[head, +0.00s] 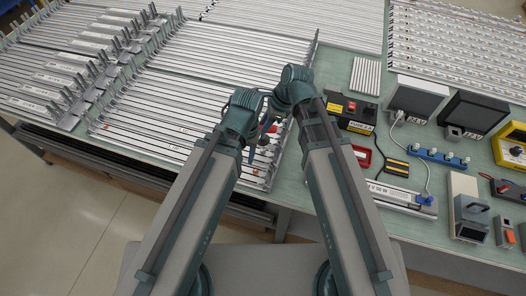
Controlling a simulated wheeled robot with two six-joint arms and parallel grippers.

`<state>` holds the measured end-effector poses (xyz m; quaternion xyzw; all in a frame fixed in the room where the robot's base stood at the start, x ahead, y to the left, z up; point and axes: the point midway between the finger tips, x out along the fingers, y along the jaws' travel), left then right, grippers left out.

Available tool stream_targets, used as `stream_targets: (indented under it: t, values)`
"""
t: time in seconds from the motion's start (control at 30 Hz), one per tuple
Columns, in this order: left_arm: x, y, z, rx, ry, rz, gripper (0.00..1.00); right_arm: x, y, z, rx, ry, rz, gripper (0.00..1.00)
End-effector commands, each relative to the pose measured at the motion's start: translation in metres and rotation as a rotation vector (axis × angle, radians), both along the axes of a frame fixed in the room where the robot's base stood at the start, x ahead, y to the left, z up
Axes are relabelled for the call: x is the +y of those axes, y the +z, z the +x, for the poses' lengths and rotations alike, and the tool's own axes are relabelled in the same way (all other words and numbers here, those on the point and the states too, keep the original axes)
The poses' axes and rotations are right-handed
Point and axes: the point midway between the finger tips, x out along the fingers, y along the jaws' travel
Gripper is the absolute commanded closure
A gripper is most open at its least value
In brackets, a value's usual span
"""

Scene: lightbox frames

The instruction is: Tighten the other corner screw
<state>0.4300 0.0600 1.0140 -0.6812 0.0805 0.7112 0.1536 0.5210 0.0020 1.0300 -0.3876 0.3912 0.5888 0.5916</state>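A lightbox frame (150,142) with silver slats lies flat on the green work table. Its near right corner (262,183) lies just below my grippers, with small red and dark parts along that edge. My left gripper (254,150) points down at the frame's right edge near this corner. My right gripper (270,118) is close beside it, slightly farther back, over the same edge. The arms and wrists overlap, so the fingertips are partly hidden. The corner screws are too small to make out. I cannot tell whether either gripper touches the frame or holds anything.
More frames with upright posts (75,75) lie at the left. To the right are a black and yellow power box (350,112), a blue power strip (437,156), panel lights (417,97) and a cable. Bare green table (330,70) shows behind my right arm.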

Motion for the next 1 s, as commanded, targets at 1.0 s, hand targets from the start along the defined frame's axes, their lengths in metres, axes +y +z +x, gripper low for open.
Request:
stream_targets:
  t: [1.0]
  values:
    - [0.0000, 0.0001, 0.0000, 0.000, 0.000, 0.000, 0.50, -0.0004, 0.0002, 0.0000, -0.001, -0.788, 0.000, 1.00]
